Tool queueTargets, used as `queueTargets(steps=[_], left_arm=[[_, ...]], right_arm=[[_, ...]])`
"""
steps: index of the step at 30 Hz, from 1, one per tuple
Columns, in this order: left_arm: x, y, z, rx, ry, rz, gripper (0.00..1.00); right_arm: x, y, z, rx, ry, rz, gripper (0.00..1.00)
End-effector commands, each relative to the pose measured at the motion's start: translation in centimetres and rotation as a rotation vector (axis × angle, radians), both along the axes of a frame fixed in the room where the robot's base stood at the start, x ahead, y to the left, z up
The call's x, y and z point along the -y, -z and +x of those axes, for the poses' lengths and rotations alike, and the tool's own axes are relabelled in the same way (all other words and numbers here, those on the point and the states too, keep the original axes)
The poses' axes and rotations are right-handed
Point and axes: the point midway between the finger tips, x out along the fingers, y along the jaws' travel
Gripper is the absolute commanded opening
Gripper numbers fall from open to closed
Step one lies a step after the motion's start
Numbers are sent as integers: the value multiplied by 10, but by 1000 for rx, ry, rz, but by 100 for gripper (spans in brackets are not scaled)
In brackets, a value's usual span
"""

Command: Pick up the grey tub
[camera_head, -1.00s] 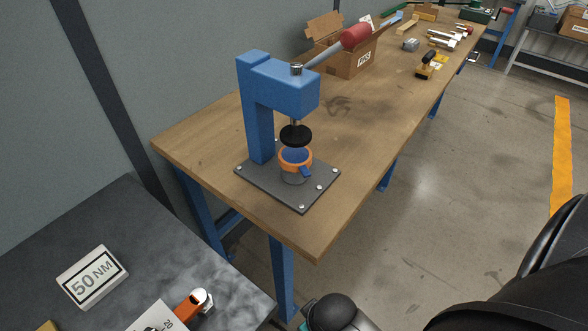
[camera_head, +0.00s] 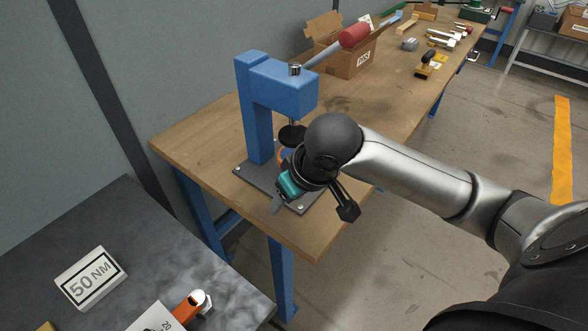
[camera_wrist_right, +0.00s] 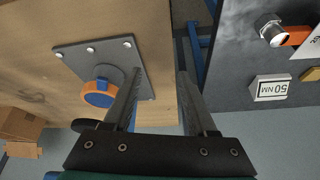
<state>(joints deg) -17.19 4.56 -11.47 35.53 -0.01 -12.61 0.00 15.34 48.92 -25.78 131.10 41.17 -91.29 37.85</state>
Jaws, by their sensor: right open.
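A small grey object (camera_head: 411,44), possibly the grey tub, sits on the far part of the wooden bench; it is too small to be sure. Another grey container (camera_head: 543,20) stands on the shelf at the far right. My right gripper (camera_head: 312,208) is open and empty above the near end of the bench, by the press's base plate. In the right wrist view its two fingers (camera_wrist_right: 160,74) are apart, with the bench edge between them. An orange ring with a blue inside (camera_wrist_right: 99,93) sits on the plate beside the left finger. My left gripper is not in view.
The blue press (camera_head: 285,85) with its red-ended lever stands on the bench (camera_head: 200,140). A cardboard box (camera_head: 350,58) and several tools lie behind it. A dark table (camera_head: 150,240) at lower left holds a "50 NM" block (camera_head: 91,278) and an orange-and-silver fitting (camera_head: 190,308).

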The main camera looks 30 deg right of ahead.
Motion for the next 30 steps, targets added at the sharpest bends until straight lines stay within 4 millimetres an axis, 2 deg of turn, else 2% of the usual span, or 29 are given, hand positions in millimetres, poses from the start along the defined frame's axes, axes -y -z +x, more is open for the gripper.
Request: queueTargets(steps=[1,6,10,13,17,24,30], left_arm=[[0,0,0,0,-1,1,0],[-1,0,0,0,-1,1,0],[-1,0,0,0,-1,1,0],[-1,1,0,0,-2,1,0],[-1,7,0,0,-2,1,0],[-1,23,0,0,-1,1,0],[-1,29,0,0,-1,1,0]], right_arm=[[16,-14,9,3,39,-21,57],[55,-47,21,-16,180,-32,57],[72,-63,23,-23,255,-30,57],[79,-67,24,-27,286,-27,57],[81,-52,30,-33,296,-23,57],[83,-3,50,-31,294,-23,57],[84,20,60,-29,293,-24,57]])
